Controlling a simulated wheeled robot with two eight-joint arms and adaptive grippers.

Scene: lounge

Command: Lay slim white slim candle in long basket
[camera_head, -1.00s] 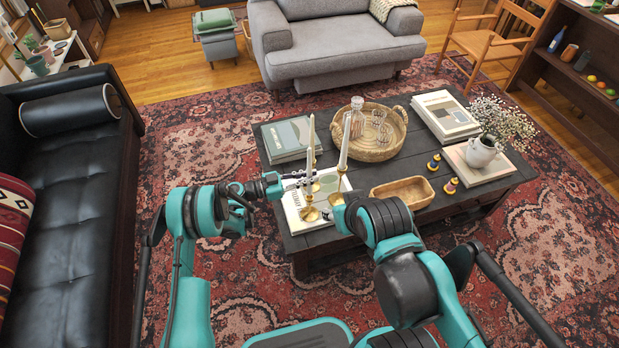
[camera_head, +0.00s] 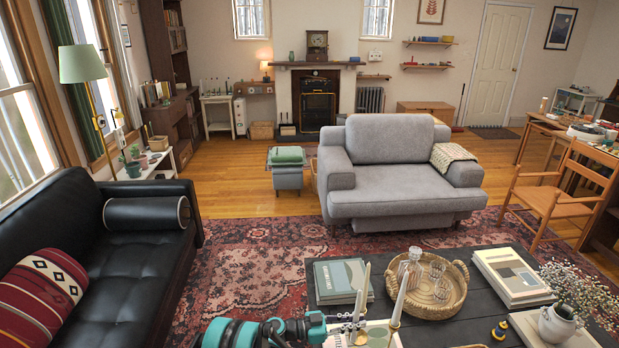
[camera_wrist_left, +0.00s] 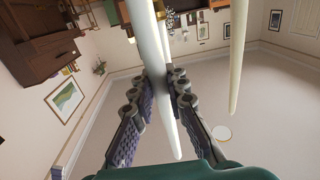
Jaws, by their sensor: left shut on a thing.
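My left gripper (camera_head: 347,328) is low in the head view, among upright white candles. In the left wrist view its fingers (camera_wrist_left: 163,88) are shut on a slim white candle (camera_wrist_left: 168,120), which also shows in the head view (camera_head: 357,304). A second white candle (camera_head: 400,298) stands to the right in a brass holder (camera_head: 395,323); another candle tip (camera_head: 366,274) rises just behind the held one. Whether the held candle is clear of its holder cannot be told. Only a sliver of the long basket (camera_head: 468,346) shows at the bottom edge. My right gripper is out of view.
A round wicker basket (camera_head: 462,298) with a glass decanter (camera_head: 411,266) and glasses stands behind the candles. Books (camera_head: 340,280) lie at left, more books (camera_head: 513,277) at right, and a flower vase (camera_head: 557,324) at far right.

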